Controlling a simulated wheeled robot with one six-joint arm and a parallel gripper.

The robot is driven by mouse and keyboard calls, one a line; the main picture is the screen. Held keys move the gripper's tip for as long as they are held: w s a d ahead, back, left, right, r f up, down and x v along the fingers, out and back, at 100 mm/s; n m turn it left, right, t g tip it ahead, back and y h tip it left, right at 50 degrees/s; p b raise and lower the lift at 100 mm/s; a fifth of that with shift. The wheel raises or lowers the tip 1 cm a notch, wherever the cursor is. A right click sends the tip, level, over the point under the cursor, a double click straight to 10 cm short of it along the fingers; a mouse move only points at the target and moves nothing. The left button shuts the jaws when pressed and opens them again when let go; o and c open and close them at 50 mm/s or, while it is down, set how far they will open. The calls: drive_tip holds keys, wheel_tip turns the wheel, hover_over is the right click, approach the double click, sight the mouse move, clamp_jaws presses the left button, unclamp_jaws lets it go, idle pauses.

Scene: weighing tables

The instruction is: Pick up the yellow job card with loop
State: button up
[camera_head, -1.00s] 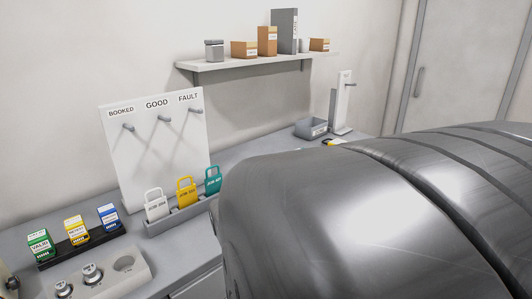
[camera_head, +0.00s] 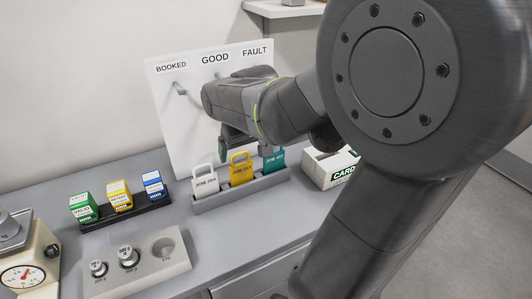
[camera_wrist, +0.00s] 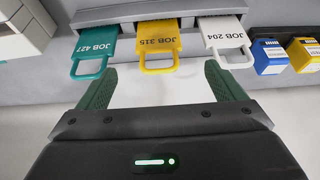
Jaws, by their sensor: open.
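The yellow job card (camera_head: 241,172), with a loop handle on top, stands in the middle of a grey rack (camera_head: 241,192) between a white card (camera_head: 205,182) and a teal card (camera_head: 273,160). In the wrist view the yellow card (camera_wrist: 158,40), marked JOB 315, has its loop toward my gripper (camera_wrist: 160,78). My gripper is open and empty, its green fingers apart on either side of the yellow loop's line, short of the loop. In the head view my gripper (camera_head: 246,142) is just above the cards, partly hidden by my arm.
A white hook board (camera_head: 165,110) labelled BOOKED, GOOD and FAULT stands behind the rack. Green, yellow and blue boxes (camera_head: 119,196) sit to the left, with a weight holder (camera_head: 137,265) in front. A white CARD box (camera_head: 322,172) stands right of the rack. A dial scale (camera_head: 25,265) is far left.

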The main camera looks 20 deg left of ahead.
sight(241, 164)
drive_tip(key=shift+p+x, duration=0.4)
drive_tip(key=shift+x, duration=4.15)
drive_tip(key=shift+w+a+r, duration=0.1)
drive_tip(key=shift+w, duration=0.05)
drive_tip(key=c, duration=1.1)
